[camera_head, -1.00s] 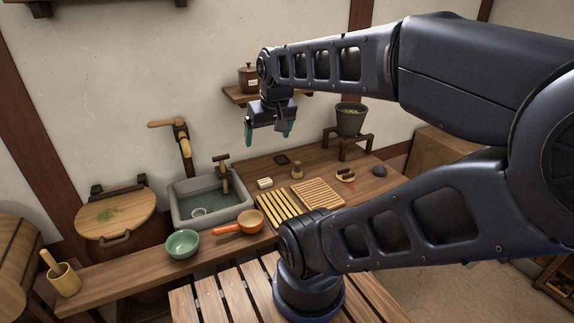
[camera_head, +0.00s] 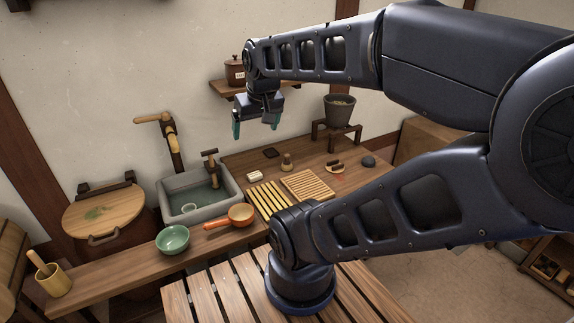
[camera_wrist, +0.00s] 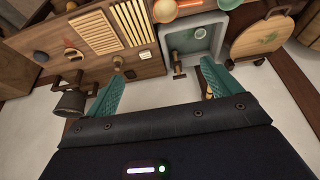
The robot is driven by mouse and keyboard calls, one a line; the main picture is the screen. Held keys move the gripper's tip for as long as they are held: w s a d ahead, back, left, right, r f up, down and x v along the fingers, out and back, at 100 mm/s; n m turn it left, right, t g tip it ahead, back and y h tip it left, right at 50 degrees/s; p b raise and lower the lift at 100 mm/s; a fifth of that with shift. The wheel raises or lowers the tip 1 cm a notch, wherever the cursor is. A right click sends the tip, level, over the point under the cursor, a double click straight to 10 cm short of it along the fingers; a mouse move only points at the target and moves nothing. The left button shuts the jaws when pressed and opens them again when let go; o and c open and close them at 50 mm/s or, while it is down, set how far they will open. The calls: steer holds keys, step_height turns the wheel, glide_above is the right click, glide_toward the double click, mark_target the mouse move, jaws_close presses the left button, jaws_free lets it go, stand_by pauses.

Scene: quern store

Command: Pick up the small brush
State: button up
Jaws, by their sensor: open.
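A small tan, knob-topped piece (camera_head: 287,162) stands upright on the wooden counter behind the slatted racks. It looks like the small brush, but it is too small to be sure. In the wrist view it appears (camera_wrist: 118,63) just beyond the left fingertip. My gripper (camera_head: 256,130) is open and empty, with teal fingers pointing down. It hangs well above the counter, near the wall shelf.
A grey sink (camera_head: 200,203) with a wooden tap is left of the racks (camera_head: 306,185). A green bowl (camera_head: 173,239) and orange pan (camera_head: 240,214) stand in front. A small dish (camera_head: 335,168), dark stone (camera_head: 368,161) and potted stand (camera_head: 339,110) are to the right.

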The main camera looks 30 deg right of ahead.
steer(key=shift+c, duration=1.3)
steer(key=shift+w, duration=0.1)
